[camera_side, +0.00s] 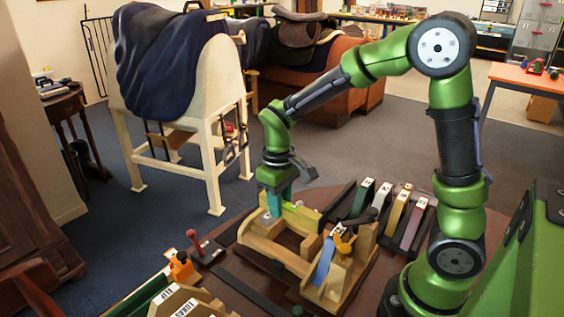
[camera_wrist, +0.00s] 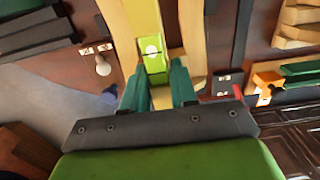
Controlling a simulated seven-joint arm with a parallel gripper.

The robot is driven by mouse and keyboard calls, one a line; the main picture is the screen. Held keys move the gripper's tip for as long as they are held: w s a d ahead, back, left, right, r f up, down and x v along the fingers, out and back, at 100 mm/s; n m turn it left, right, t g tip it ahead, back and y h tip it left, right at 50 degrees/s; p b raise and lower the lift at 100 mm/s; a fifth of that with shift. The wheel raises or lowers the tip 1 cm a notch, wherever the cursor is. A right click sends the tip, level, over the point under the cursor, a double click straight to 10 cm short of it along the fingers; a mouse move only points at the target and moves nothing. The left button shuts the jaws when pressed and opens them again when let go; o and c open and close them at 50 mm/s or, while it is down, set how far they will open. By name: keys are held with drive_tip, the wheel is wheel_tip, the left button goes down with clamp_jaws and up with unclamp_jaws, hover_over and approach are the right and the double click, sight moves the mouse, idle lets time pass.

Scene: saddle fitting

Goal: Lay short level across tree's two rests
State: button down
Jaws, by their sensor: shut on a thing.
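The saddle tree (camera_side: 262,246), a pale wooden frame, stands on the brown table in the side view. My gripper (camera_side: 277,203) points down at the tree's far left end, with its teal fingers low against the wood. In the wrist view, my gripper (camera_wrist: 160,75) has a finger on either side of a short lime-green block with a pale round mark, which looks like the short level (camera_wrist: 152,48). The gripper is shut on it. In the side view the fingers mostly hide the level. I cannot tell whether it touches both rests.
A blue strap-like piece (camera_side: 323,262) and an orange-yellow clamp-like part (camera_side: 344,243) sit at the tree's near right end. A rack of coloured slabs (camera_side: 397,212) stands behind. A red-knobbed peg (camera_side: 192,237) and an orange tool (camera_side: 181,266) are at the left.

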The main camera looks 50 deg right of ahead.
drive_tip(key=shift+f, duration=0.9)
idle(1.3)
drive_tip(key=c, duration=0.8)
unclamp_jaws()
drive_tip(key=shift+o, duration=0.4)
drive_tip(key=o, duration=0.3)
drive_tip(key=shift+r, duration=2.5)
